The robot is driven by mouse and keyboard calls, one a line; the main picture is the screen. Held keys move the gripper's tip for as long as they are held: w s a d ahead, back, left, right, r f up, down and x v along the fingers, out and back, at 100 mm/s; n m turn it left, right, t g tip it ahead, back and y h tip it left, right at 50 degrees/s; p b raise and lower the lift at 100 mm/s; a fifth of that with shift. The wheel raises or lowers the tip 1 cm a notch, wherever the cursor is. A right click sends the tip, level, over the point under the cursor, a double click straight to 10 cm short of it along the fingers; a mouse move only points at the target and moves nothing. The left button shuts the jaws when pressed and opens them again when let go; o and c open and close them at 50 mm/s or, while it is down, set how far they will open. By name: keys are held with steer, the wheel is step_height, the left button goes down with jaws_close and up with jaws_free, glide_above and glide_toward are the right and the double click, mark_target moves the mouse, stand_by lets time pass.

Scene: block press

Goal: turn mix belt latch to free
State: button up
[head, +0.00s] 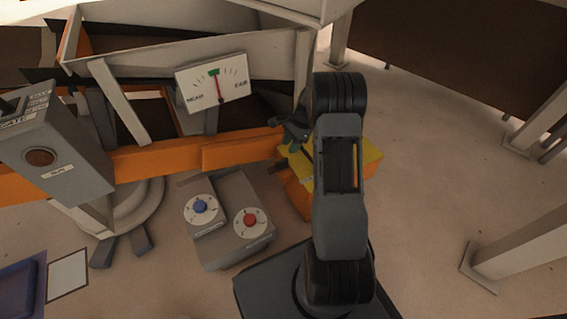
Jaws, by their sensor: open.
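My gripper (284,128) is at the upper middle of the head view, left of my dark arm. It is small and dark here, next to a yellow-topped orange box (368,160) that my arm partly covers. I see nothing held in the jaws. I cannot pick out a part clearly marked as the mix belt latch. A small dark piece (278,167) sticks out at the left side of the yellow-topped box, just below my gripper; I cannot tell what it is or whether the gripper touches it.
A grey console (236,250) has a blue knob (200,206) and a red knob (250,219). A dial gauge (212,85) stands behind an orange beam (160,159). A grey control post (55,135) is at left. A blue tray (22,283) lies lower left.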

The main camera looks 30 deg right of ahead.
mark_target(283, 159)
steer(key=b+x, duration=0.2)
steer(key=x, duration=0.6)
steer(key=shift+b, duration=0.35)
steer(key=shift+r, duration=0.1)
jaws_close()
